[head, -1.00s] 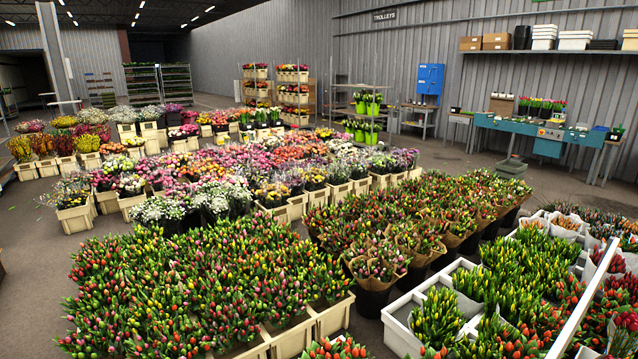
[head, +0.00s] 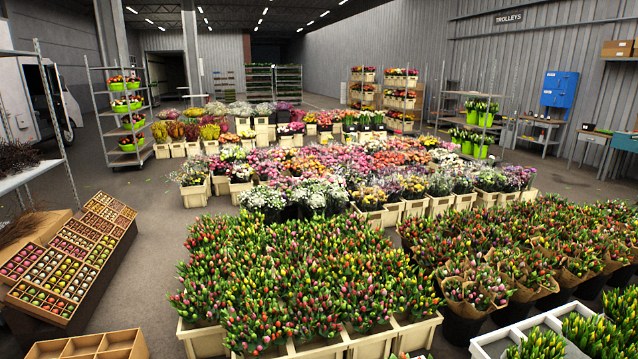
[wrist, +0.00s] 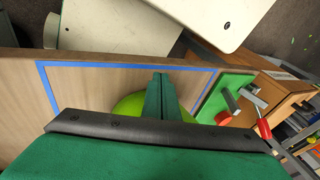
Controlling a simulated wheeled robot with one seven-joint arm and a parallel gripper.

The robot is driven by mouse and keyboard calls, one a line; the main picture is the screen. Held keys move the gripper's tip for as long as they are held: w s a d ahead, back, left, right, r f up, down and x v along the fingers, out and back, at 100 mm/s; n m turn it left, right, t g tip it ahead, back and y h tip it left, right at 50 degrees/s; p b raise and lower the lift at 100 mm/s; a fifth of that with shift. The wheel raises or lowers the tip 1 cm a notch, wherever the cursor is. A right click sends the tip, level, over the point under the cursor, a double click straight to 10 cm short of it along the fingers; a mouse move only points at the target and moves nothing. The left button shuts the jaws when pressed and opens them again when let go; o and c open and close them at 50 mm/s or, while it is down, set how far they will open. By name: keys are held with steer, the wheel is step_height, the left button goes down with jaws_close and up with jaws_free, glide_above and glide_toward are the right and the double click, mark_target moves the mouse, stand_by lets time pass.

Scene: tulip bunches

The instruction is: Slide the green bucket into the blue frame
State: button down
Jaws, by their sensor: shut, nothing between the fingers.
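In the wrist view, a lime-green bucket (wrist: 128,106) shows in part behind my gripper (wrist: 160,76), on a wooden surface. My gripper's two dark green fingers are together, with nothing between them, and overlap the bucket in the picture. I cannot tell whether they touch it. The blue frame (wrist: 130,65) is a thin outline on the wood, seen along the far side, the left and the right. The visible part of the bucket appears between its left and right lines. The near side of the frame and most of the bucket are hidden by my gripper body. My gripper is not in the head view.
Right of the frame lie a green board (wrist: 222,104) and a red-handled clamp (wrist: 264,128). Pale panels (wrist: 130,24) are beyond the wood's far edge. The head view shows tulip crates (head: 205,340), a left trolley (head: 95,110) and open floor (head: 150,205).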

steer(key=shift+w+a, duration=0.3)
steer(key=shift+w, duration=0.55)
steer(key=s, duration=0.1)
steer(key=s+d, duration=0.1)
steer(key=s, duration=0.1)
stand_by(0.3)
steer(key=v, duration=1)
stand_by(0.6)
steer(key=shift+w+a, duration=0.1)
stand_by(0.3)
